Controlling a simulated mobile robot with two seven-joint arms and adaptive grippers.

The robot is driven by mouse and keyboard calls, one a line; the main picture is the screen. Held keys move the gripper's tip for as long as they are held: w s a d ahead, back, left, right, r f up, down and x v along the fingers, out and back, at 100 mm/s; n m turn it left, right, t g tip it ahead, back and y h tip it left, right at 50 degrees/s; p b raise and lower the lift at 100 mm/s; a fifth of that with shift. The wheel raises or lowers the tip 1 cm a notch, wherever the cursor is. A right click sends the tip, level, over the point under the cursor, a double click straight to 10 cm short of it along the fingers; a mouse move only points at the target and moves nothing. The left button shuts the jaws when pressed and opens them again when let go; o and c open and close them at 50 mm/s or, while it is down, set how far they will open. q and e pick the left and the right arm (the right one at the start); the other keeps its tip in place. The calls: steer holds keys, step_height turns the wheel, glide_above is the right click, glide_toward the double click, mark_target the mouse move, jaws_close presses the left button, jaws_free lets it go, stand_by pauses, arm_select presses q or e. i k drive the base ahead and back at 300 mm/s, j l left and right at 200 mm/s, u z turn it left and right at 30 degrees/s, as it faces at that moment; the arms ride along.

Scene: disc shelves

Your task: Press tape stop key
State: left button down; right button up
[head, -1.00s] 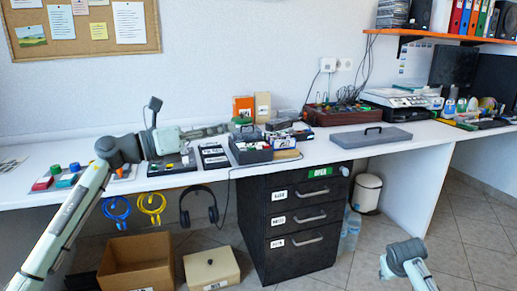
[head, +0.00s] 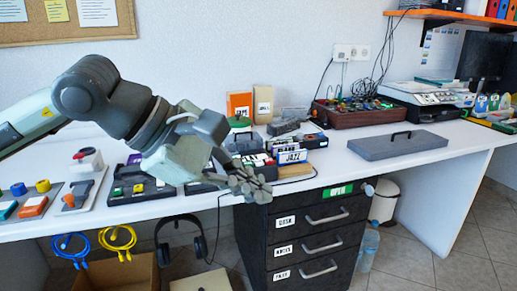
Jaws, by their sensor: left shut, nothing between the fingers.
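My left gripper (head: 252,187) is shut and empty. A black device (head: 148,190) with small yellow, green and red keys lies on the desk, left of my gripper and partly hidden by my arm. I cannot read its labels or tell which key is the tape stop key. My right gripper is out of view.
Disc boxes, one labelled JAZZ (head: 291,157), stand behind my gripper. A grey lidded case (head: 396,146) lies to the right, with bare desk around it. Headphones (head: 181,238) and yellow (head: 118,240) and blue (head: 72,246) cables hang below the desk edge.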

mark_target(257, 163)
steer(key=i, duration=1.15)
